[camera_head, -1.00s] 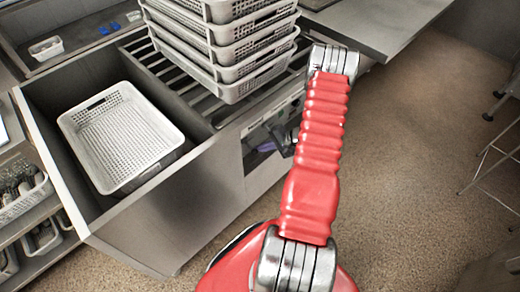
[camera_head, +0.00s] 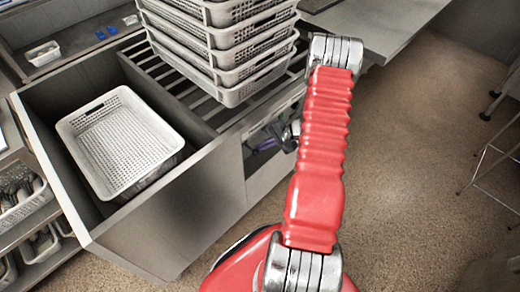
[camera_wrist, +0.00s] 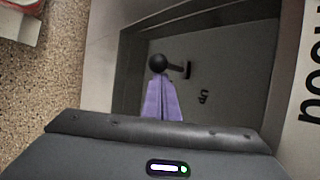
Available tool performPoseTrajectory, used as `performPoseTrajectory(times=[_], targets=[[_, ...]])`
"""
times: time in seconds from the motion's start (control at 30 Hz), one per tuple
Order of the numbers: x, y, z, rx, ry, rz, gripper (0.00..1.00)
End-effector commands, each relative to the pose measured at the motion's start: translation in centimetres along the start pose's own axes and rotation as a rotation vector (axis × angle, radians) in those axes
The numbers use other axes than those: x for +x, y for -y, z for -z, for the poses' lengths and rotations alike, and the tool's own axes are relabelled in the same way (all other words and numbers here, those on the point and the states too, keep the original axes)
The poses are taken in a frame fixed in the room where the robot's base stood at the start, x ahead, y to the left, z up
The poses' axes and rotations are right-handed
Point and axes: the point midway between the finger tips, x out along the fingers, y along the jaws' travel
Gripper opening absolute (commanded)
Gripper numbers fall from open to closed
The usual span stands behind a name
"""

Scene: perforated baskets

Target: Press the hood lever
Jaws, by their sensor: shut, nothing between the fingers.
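The hood lever (camera_wrist: 158,63) is a black ball knob on a short dark stem. It sticks out from a grey recessed panel marked "up" in the wrist view. My gripper (camera_wrist: 162,80) shows as two purple fingers, shut together and empty. Their tips appear right at the lower side of the knob; I cannot tell whether they touch it. In the head view my gripper (camera_head: 265,145) is small, at the recess in the machine's front, partly hidden by my arm. The lever cannot be made out there.
A stack of grey perforated baskets (camera_head: 232,72) stands on the slatted rack. One white basket (camera_head: 118,140) sits in the steel sink (camera_head: 165,225) at left. Part of a large printed label (camera_wrist: 307,75) borders the recess. Open floor lies right of my arm.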

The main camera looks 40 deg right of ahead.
Motion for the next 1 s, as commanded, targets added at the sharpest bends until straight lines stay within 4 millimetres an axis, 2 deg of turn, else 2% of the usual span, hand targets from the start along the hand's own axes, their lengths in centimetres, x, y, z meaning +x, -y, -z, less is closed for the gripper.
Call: performPoseTrajectory(times=[1.0], targets=[[-0.9,1.0,-0.9,-0.002,0.012,0.000,0.00]])
